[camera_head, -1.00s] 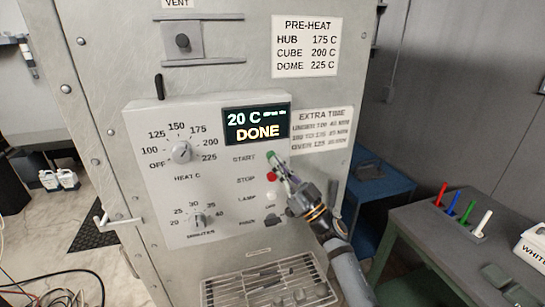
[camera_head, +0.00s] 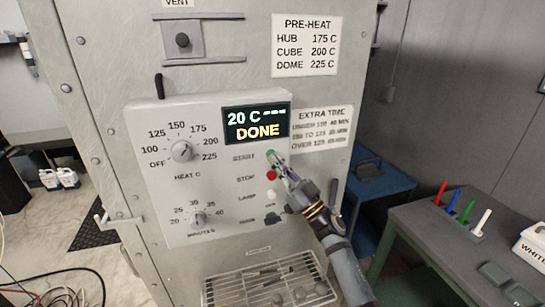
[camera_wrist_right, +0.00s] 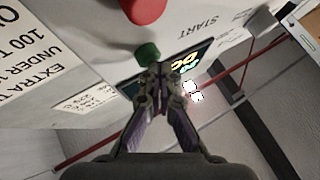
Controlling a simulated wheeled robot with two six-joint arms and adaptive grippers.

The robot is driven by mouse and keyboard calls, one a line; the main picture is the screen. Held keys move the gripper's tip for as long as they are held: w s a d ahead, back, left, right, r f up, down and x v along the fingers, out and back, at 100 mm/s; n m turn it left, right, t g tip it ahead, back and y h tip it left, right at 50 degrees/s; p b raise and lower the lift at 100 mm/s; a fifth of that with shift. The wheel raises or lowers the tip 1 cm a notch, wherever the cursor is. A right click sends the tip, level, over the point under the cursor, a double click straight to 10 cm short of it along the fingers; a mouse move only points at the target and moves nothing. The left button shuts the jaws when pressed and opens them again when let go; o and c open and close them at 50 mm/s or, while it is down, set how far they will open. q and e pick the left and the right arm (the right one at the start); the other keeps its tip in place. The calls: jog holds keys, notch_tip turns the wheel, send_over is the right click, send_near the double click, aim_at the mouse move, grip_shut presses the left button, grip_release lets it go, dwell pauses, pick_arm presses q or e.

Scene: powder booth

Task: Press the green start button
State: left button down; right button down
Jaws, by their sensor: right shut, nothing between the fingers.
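The green start button (camera_head: 270,154) sits on the control panel (camera_head: 160,215), right of the START label and under the display. My right gripper (camera_head: 274,159) is shut and empty, with its tips right at the green button. In the right wrist view the green button (camera_wrist_right: 148,54) shows just beyond the fingertips (camera_wrist_right: 157,70). I cannot tell whether the tips touch it or whether it is pushed in. My left gripper is not in view.
The red stop button (camera_head: 271,175) is close below the green one, with a white lamp button (camera_head: 271,196) under it. The display (camera_head: 257,123) reads 20 C and DONE. A wire rack (camera_head: 225,292) is below the panel. A table (camera_head: 420,222) with coloured markers stands at right.

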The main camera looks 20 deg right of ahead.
jog(key=shift+w, duration=0.15)
dwell(0.4)
jog(key=shift+s+p, duration=0.5)
jog(key=shift+s, duration=0.4)
jog(key=s+p, duration=0.1)
jog(key=s, duration=0.4)
dwell(0.4)
